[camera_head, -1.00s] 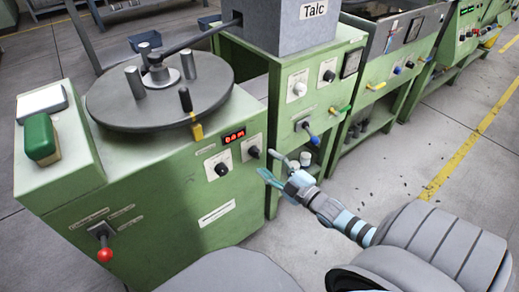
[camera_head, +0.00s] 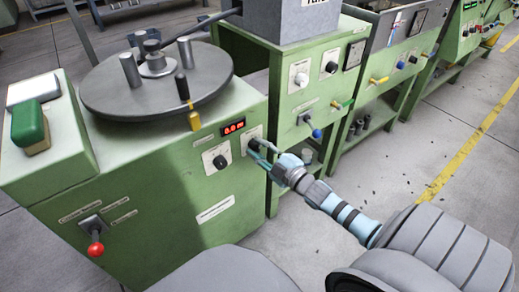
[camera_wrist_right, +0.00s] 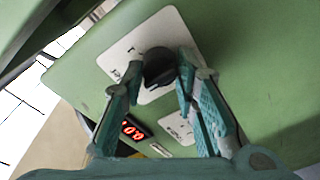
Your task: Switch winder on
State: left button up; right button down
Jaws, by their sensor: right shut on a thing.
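The green winder (camera_head: 160,200) with a grey round turntable (camera_head: 120,105) stands at the left in the head view. Its front has a red digital display (camera_head: 233,128), a black knob (camera_head: 220,162) and a second black knob (camera_head: 253,142) on a white plate at the right. My right gripper (camera_head: 258,148) is at this right knob. In the wrist view the right gripper (camera_wrist_right: 160,78) has its teal fingers on both sides of the knob (camera_wrist_right: 160,70), shut on it. The display (camera_wrist_right: 133,130) shows below. My left gripper is out of view.
A red-knobbed lever (camera_head: 95,248) sticks out low on the winder's front. A green-capped box (camera_head: 30,125) is on its top left. A green talc machine (camera_head: 290,90) stands close on the right. The floor to the right is mostly clear.

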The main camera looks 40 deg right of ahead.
jog(key=shift+m, duration=0.4)
jog(key=m, duration=0.3)
jog(key=shift+m+p, duration=0.35)
jog(key=shift+m, duration=0.05)
jog(key=shift+m+t, duration=0.3)
jog(key=shift+m, duration=0.6)
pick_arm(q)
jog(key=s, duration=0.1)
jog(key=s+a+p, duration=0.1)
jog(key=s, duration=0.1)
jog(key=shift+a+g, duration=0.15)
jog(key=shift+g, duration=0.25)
pick_arm(e)
jog(key=m, duration=0.6)
jog(key=shift+d+h, duration=0.1)
jog(key=shift+h, duration=0.3)
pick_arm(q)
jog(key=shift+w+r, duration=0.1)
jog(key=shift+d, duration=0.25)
pick_arm(e)
jog(key=c, duration=1.3)
grip_release()
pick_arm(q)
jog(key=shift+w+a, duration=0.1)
pick_arm(e)
jog(key=s, duration=0.8)
jog(key=s+f, duration=0.1)
jog(key=s, duration=0.3)
jog(key=shift+d, duration=0.1)
